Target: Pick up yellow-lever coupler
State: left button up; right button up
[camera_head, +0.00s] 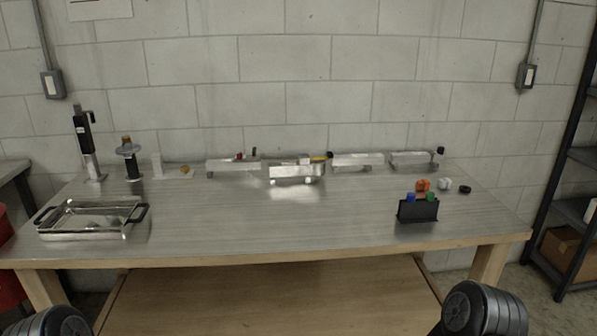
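A small yellow lever (319,158) shows at the back middle of the table, at the top right of a silver aluminium trailer (297,172). The coupler it belongs to is too small to make out clearly. This trailer stands a little in front of the row of other trailers. Dark rounded parts of my two arms show in the bottom corners. Neither gripper's fingers can be seen, and nothing of mine is near the lever.
More trailers (233,165) (357,160) (411,160) line the back. A metal tray (88,236) with black handles sits front left. A black holder (418,211) with blue and green items stands at the right, near small orange, white and black pieces. The table's front middle is clear.

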aim_at(305, 167)
jog(key=i+j, duration=0.15)
jog(key=i, duration=0.25)
jog(key=i+j, duration=0.15)
jog(key=i, duration=0.25)
jog(key=i+j, duration=0.1)
jog(key=i, duration=0.3)
jog(key=z, duration=1.35)
